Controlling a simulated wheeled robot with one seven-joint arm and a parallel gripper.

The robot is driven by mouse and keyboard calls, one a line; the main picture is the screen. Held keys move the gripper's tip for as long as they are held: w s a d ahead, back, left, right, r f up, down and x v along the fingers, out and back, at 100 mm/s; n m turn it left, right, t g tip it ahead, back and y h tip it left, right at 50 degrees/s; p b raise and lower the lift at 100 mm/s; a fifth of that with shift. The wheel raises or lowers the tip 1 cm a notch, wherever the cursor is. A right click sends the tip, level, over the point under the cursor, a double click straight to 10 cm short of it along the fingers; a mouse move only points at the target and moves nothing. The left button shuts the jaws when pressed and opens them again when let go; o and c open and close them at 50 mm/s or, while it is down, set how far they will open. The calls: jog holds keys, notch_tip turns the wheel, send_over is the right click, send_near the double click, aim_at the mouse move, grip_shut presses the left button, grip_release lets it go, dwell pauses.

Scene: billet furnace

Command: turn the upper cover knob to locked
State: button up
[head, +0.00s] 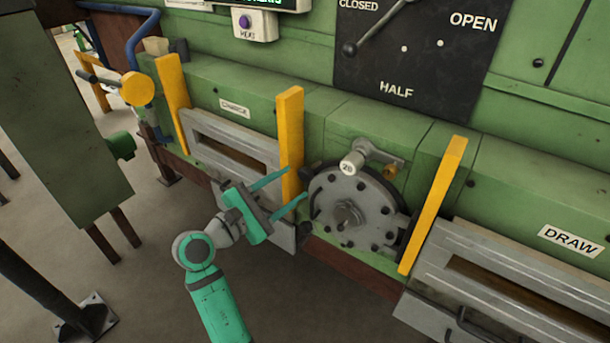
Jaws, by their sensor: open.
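A round grey bolted cover (375,207) with a central hub (348,214) is on the green furnace front, right of centre. A pale cylinder with a marking (351,163) sits at its top edge, by a grey bracket (380,152) and a small brass-coloured piece (389,173). I cannot tell which of these is the upper cover knob, or its locked position. My gripper (296,183) is open and empty, its two teal fingers pointing right toward the cover's left side. The fingers appear apart from the cover, and one overlaps a yellow post in view.
Yellow posts (290,140) and (434,205) stand on either side of the cover. The CHARGE slot frame (202,126) is left and the DRAW slot frame (490,250) right. A black lever panel (415,70) is above. A green box (62,130) stands left; open floor lies between.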

aim_at(303, 177)
jog(key=shift+x, duration=3)
jog(key=shift+f, duration=0.1)
jog(key=shift+w, duration=0.1)
jog(key=c, duration=1)
